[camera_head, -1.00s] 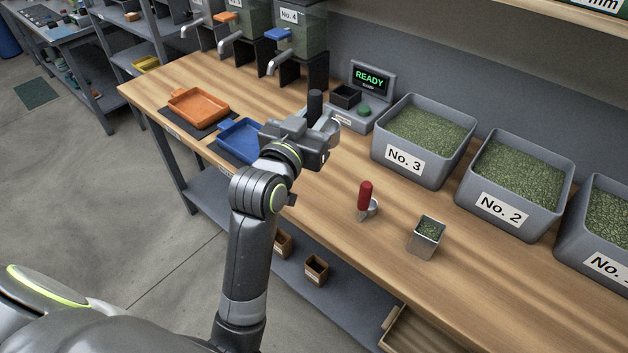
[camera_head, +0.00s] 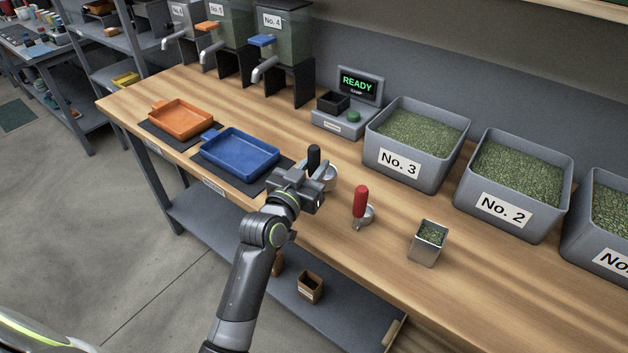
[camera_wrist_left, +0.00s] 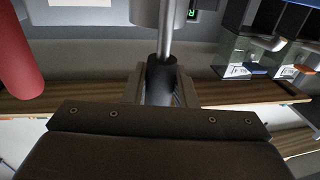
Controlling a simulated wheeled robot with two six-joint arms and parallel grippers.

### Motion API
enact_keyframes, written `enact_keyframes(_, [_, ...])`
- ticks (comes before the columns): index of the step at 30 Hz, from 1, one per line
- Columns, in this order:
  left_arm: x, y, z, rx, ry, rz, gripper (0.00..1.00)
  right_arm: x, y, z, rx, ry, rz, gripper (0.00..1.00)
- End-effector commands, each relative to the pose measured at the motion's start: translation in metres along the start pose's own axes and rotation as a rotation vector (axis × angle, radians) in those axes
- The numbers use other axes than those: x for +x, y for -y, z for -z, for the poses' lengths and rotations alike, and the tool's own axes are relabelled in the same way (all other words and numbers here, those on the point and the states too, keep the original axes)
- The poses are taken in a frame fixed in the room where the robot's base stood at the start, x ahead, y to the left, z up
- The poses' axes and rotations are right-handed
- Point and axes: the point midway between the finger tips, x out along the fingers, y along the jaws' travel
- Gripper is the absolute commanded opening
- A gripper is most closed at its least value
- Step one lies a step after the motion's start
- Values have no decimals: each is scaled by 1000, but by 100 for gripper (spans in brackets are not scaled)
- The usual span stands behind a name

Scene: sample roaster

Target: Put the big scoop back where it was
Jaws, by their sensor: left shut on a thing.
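The big scoop, with a black handle (camera_head: 313,157) and a metal bowl (camera_head: 329,178), is held upright by my left gripper (camera_head: 311,182), which is shut on its handle. In the left wrist view the black handle (camera_wrist_left: 162,74) sits between the jaws, with the metal shaft and part of the bowl (camera_wrist_left: 158,10) beyond. The bowl is close to the table top; I cannot tell whether it touches. A smaller scoop with a red handle (camera_head: 360,202) stands just to the right, apart from the gripper. Its red handle (camera_wrist_left: 22,58) shows at the left of the wrist view.
A blue tray (camera_head: 240,153) and an orange tray (camera_head: 180,119) lie left on dark mats. The scale (camera_head: 337,122) reads READY. Bins No. 3 (camera_head: 397,164) and No. 2 (camera_head: 508,212) stand behind. A small metal cup of beans (camera_head: 427,244) is at right.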

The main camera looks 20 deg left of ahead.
Motion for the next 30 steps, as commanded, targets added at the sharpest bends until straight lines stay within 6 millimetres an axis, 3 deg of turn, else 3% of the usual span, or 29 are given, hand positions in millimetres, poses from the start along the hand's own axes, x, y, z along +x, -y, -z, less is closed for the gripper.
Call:
enact_keyframes(6, [-1, 0, -32, -3, 3, 0, 0, 7, 2, 0, 1, -1, 2, 36])
enact_keyframes(19, [-1, 0, -39, -1, 1, 1, 0, 11, 5, 1, 2, -2, 5, 36])
enact_keyframes(20, [-1, 0, -38, -1, 2, 1, 27, 10, 5, 1, 2, -2, 5, 36])
enact_keyframes(24, [-1, 0, -38, -1, 3, 1, 46, 10, 5, 1, 2, -3, 5, 36])
enact_keyframes(30, [-1, 0, -38, -1, 3, 1, 46, 10, 5, 1, 2, -3, 4, 36])
